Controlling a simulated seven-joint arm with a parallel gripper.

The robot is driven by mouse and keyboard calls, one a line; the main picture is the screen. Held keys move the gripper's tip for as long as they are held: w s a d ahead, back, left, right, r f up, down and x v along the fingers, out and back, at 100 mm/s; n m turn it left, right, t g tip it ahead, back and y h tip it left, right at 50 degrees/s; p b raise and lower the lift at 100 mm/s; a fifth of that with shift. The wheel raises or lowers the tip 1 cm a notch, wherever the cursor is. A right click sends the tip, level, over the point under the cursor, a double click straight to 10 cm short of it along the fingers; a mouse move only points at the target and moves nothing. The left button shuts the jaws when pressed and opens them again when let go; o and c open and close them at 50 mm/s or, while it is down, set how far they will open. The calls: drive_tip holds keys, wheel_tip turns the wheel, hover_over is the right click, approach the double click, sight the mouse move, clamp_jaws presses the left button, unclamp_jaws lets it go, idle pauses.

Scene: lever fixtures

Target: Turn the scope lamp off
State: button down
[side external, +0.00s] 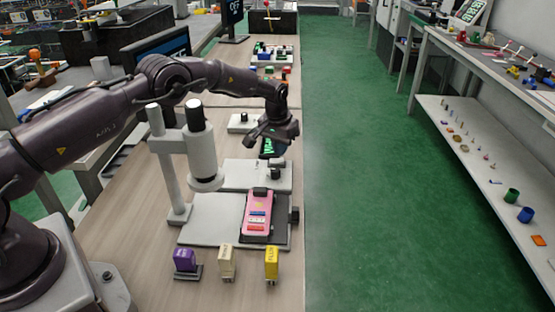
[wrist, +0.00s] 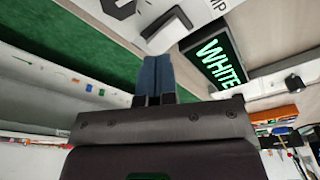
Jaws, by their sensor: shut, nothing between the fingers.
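The scope (side external: 203,160) is a white column with a thick tube and black top, on a pale base at the middle of the side external view. A dark display (wrist: 215,62) reads WHITE in lit green letters in the wrist view; in the side view the display (side external: 268,148) is partly hidden by my gripper. A partial label ending in "MP" shows above it. My gripper (wrist: 153,72) is shut and empty, its blue-grey fingers beside the display. In the side view my gripper (side external: 256,140) hangs over the bench near the display; contact cannot be told.
A pale plate with a black knob (side external: 276,173) lies in front of the display. A pink device (side external: 258,213) lies on the scope base. Purple (side external: 184,260), cream (side external: 227,262) and yellow (side external: 271,263) blocks stand at the front. Green floor lies right of the bench.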

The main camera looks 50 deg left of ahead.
sight(280, 160)
drive_tip(key=shift+f, duration=1.15)
idle(0.4)
drive_tip(key=shift+r, duration=3.55)
